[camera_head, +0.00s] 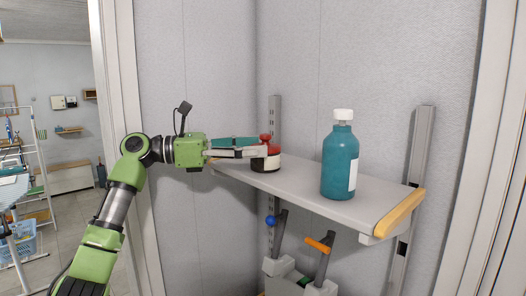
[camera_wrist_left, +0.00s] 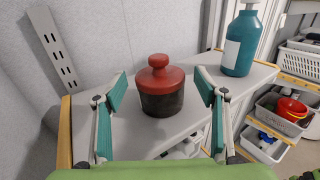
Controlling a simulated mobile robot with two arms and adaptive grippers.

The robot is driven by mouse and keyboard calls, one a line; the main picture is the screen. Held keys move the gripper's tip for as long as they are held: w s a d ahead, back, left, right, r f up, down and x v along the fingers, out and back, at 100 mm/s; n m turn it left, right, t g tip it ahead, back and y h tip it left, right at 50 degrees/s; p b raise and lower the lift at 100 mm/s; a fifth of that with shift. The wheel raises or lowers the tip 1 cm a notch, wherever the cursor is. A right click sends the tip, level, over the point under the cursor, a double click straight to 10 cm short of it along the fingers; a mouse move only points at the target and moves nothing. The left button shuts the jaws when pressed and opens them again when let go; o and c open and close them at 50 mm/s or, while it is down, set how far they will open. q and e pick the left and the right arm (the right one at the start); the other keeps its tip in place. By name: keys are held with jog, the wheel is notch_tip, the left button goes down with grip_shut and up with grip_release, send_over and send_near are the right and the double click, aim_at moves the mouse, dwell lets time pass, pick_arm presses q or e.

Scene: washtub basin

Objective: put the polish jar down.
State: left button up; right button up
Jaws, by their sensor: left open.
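The polish jar (camera_head: 266,158), dark with a red knobbed lid, stands upright on the grey wall shelf (camera_head: 296,182) near its left end. It also shows in the left wrist view (camera_wrist_left: 161,88). My left gripper (camera_head: 255,149) reaches in from the left at the jar. In the left wrist view its two teal-padded fingers (camera_wrist_left: 160,90) are spread on either side of the jar, with a gap on both sides. The jar's base appears to rest on the shelf.
A teal bottle (camera_head: 340,163) with a white cap stands on the shelf to the right of the jar. The shelf between them is clear. Tools with blue and orange handles (camera_head: 318,245) hang below. In the left wrist view, baskets and a red bucket (camera_wrist_left: 292,109) stand at the right.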

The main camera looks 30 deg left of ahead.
pick_arm(q)
jog(key=b+v, duration=0.2)
jog(key=v, duration=0.7)
jog(key=shift+b, duration=0.35)
jog(key=shift+s+a, duration=0.1)
